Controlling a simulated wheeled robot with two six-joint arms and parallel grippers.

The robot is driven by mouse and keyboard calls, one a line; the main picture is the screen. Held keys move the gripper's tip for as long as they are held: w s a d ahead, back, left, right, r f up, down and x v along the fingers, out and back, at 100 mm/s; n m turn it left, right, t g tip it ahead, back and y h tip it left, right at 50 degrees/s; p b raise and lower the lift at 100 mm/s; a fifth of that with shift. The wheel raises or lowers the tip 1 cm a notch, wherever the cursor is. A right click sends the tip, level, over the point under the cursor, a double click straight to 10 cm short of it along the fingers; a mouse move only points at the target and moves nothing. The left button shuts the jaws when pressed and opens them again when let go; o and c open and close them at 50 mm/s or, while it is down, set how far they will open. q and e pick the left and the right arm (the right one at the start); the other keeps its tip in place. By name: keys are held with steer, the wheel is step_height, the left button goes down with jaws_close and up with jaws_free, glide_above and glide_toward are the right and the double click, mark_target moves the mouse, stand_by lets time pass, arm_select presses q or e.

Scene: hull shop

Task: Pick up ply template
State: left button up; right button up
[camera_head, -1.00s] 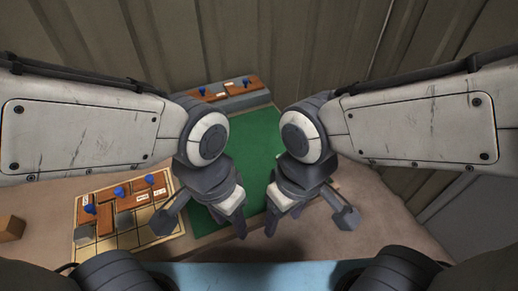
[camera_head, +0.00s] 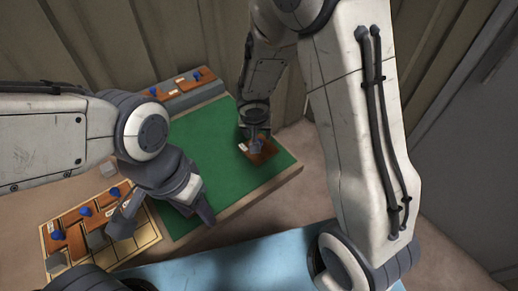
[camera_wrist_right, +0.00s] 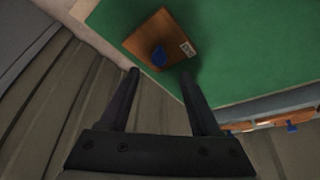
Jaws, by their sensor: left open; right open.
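A brown ply template (camera_head: 264,155) with a pale label lies on the green mat (camera_head: 215,150), near its right edge. In the right wrist view the template (camera_wrist_right: 172,28) shows a blue knob and a white label. My right gripper (camera_head: 256,140) is above the template and partly hides it in the head view. In the right wrist view my right gripper (camera_wrist_right: 160,75) is open and empty, with the blue knob just beyond and between its fingertips. My left gripper (camera_head: 203,208) is open and empty over the front of the mat.
A yellow gridded board (camera_head: 140,246) at the front left holds several brown pieces with blue knobs. A grey rack (camera_head: 195,97) at the back holds more. A ribbed wall (camera_head: 150,40) stands close behind. The middle of the mat is clear.

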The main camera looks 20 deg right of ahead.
steer(key=b+x, duration=0.2)
steer(key=x, duration=0.5)
steer(key=shift+w+d+f, duration=0.1)
steer(key=shift+f, duration=0.15)
jaws_close()
